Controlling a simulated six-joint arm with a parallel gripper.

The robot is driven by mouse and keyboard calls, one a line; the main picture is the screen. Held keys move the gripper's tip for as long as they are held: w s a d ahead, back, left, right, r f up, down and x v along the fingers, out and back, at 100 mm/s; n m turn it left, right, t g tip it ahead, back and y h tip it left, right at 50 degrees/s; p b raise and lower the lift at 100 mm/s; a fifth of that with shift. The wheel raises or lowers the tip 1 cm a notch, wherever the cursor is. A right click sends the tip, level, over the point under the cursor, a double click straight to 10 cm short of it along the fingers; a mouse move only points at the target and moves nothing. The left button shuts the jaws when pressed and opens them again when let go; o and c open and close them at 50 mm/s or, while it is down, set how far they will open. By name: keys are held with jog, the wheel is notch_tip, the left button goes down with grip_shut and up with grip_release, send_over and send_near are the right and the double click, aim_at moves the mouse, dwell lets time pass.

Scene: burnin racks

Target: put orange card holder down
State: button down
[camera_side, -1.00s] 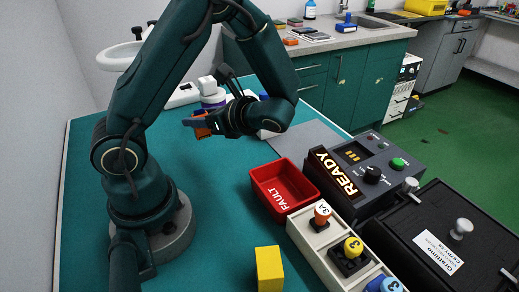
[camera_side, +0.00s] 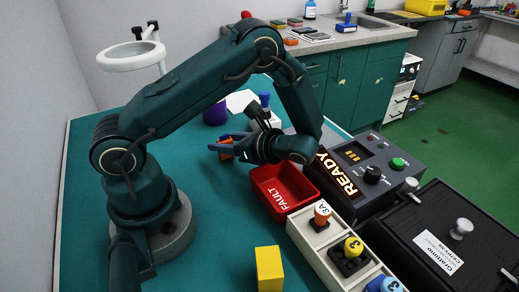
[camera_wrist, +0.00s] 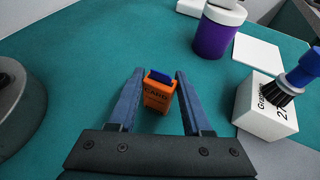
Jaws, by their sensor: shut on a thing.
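The orange card holder (camera_wrist: 158,93) is upright between the two blue-grey fingers of my gripper (camera_wrist: 161,88) in the wrist view. It has dark lettering on its front and a dark blue piece at its top. In the side view my gripper (camera_side: 226,143) is shut on the orange card holder (camera_side: 226,153), to the left of the red bin and low over the green mat. I cannot tell whether the holder's underside touches the mat.
A purple jar (camera_wrist: 214,34) and a white block (camera_wrist: 263,109) with a blue-handled brush (camera_wrist: 293,80) stand to the right in the wrist view. The red FAULT bin (camera_side: 270,201), a yellow block (camera_side: 269,270) and the READY box (camera_side: 345,200) are nearby. Mat (camera_side: 215,225) left of the bin is clear.

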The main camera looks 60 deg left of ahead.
jog(key=shift+c, duration=1.7)
grip_release()
jog(key=v, duration=1.2)
jog(key=s+d+r+n+t+h, duration=0.6)
jog(key=s+r+n+t+h, duration=0.2)
jog(key=n+t+h, duration=0.2)
jog(key=n+h, duration=0.2)
jog(key=n, duration=0.1)
jog(key=shift+r+n+t, duration=0.25)
jog(key=shift+n+t, duration=0.05)
